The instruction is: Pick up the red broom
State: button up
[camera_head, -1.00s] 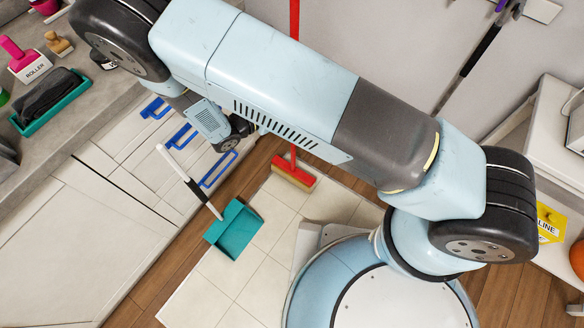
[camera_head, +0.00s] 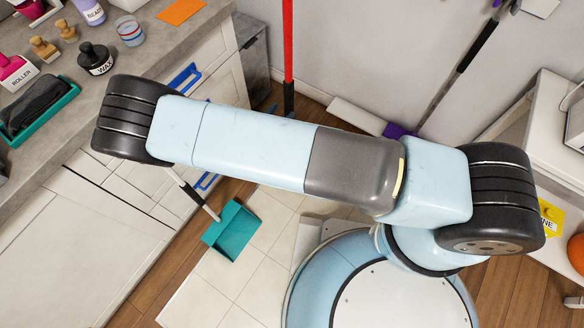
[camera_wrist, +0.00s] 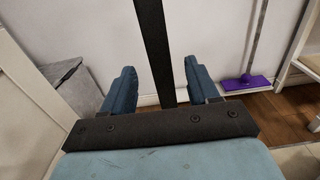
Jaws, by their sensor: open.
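The red broom (camera_head: 288,45) stands upright near the back wall in the head view, with a black section low on its visible handle. My arm hides its lower part and brush there. In the wrist view a black pole, seemingly the broom's black handle section (camera_wrist: 153,35), runs down between the fingers of my gripper (camera_wrist: 160,70). My gripper is open, with one blue finger on each side of the pole and gaps showing on both sides.
A teal dustpan (camera_head: 235,230) with a pole stands on the floor. A purple mop (camera_wrist: 246,81) leans at the wall to the right. A grey bin (camera_wrist: 72,85) stands left of the gripper. A counter (camera_head: 120,75) with several items runs along the left.

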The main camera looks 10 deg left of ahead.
aim_at(287, 105)
jog(key=shift+r+x, duration=0.25)
jog(key=shift+x, duration=1.45)
jog(key=shift+r+x, duration=0.2)
jog(key=shift+x, duration=1.5)
jog(key=shift+c, duration=0.2)
grip_shut()
